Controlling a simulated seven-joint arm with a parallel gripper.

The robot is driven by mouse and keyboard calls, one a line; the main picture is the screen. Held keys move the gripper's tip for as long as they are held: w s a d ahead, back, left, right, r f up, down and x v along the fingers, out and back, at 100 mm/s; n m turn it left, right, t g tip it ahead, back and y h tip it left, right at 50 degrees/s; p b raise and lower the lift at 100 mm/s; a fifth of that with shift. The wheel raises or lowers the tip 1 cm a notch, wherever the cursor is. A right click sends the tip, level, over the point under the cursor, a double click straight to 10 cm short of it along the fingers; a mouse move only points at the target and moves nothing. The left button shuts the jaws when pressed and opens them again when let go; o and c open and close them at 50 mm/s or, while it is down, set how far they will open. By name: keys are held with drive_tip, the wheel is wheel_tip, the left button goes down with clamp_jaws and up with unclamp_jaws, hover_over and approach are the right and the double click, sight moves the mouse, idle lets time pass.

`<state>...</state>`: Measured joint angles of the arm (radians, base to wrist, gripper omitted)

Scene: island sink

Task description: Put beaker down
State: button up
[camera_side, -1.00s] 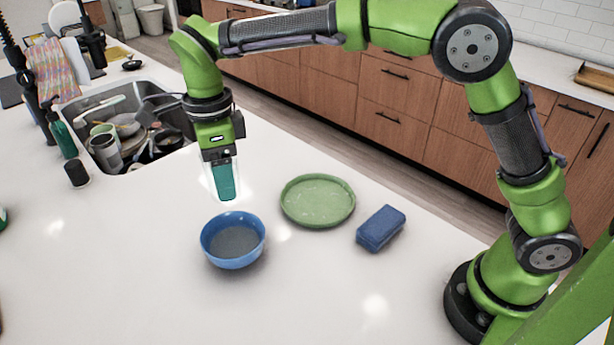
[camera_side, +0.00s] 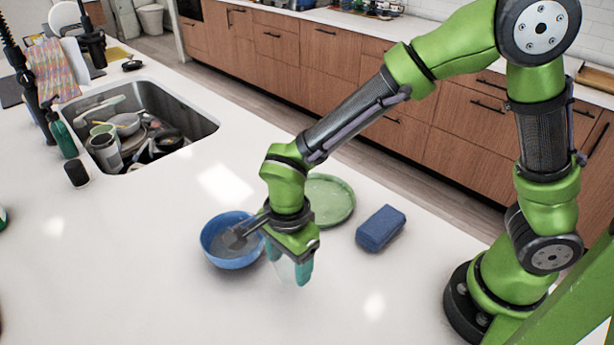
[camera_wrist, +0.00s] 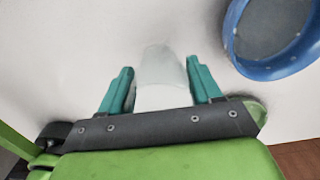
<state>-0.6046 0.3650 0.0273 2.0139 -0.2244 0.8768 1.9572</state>
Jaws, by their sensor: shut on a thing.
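The clear, whitish beaker (camera_wrist: 160,72) is between the two teal fingers of my gripper (camera_wrist: 162,88) in the wrist view. In the side view my gripper (camera_side: 289,272) is low over the white counter, in front of and to the right of the blue bowl. The beaker shows there only as a pale sliver (camera_side: 286,270) between the fingers. My gripper is shut on it. I cannot tell whether its base touches the counter.
The blue bowl (camera_side: 228,256) is close to my gripper; it also shows in the wrist view (camera_wrist: 284,68). A green plate (camera_side: 330,203), partly behind my arm, and a blue sponge (camera_side: 380,228) lie behind. A sink (camera_side: 185,118) holds dishes. The front counter is clear.

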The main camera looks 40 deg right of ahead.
sight(290, 275)
drive_tip(key=shift+f, duration=2)
drive_tip(key=shift+f, duration=0.15)
drive_tip(key=o, duration=1.1)
wheel_tip(290, 275, up, 12)
drive_tip(key=shift+s+d+r+n+t+y, duration=0.3)
drive_tip(key=shift+s+d+r+n+t, duration=0.85)
drive_tip(key=shift+d+r+n, duration=1.45)
drive_tip(key=shift+s+d+r+n+t+y, duration=0.3)
drive_tip(key=shift+s+d+r+n+t, duration=1.3)
drive_tip(key=shift+d, duration=2.1)
drive_tip(key=shift+s+d+r+n+t+y, duration=0.4)
drive_tip(key=shift+d+r+n+t, duration=0.6)
drive_tip(key=shift+d+n, duration=1.95)
